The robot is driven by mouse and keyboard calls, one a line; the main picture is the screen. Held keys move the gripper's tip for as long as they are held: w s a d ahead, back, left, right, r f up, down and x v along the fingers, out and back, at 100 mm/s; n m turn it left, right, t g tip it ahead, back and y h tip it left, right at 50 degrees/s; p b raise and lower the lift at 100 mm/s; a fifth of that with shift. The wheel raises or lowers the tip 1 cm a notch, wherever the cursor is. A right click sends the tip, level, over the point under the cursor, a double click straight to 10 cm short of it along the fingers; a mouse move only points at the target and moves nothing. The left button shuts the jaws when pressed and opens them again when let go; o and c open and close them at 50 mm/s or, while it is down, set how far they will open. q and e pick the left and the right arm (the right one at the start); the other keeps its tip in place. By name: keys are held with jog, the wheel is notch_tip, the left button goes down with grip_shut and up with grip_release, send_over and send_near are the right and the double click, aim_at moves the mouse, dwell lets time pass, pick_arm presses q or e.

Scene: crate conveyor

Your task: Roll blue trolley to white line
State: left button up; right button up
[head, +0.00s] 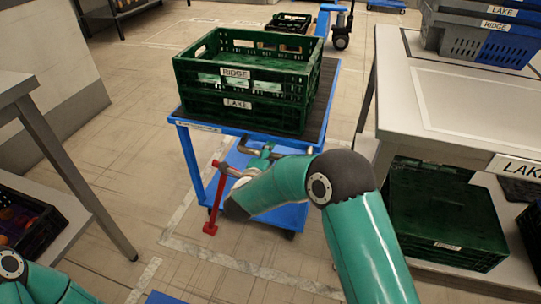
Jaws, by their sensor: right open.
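The blue trolley (193,168) stands in the middle of the head view, with a dark top and a lower blue shelf. Two stacked green crates, labelled RIDGE and LAKE (240,92), sit on it. My right gripper (262,156) is at the trolley's near side, below the top edge, and open. My forearm partly hides it, so I cannot tell whether it touches the trolley. A red upright piece (214,205) stands by the trolley's near left side. A worn white line (250,266) runs on the floor in front of the trolley. My left gripper is out of view.
A pale table (455,105) stands close on the right, with grey and blue crates (480,42) on top and a green crate (445,215) below. A table (12,85) stands at the left. Floor between left table and trolley is clear.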

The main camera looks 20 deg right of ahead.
grip_shut()
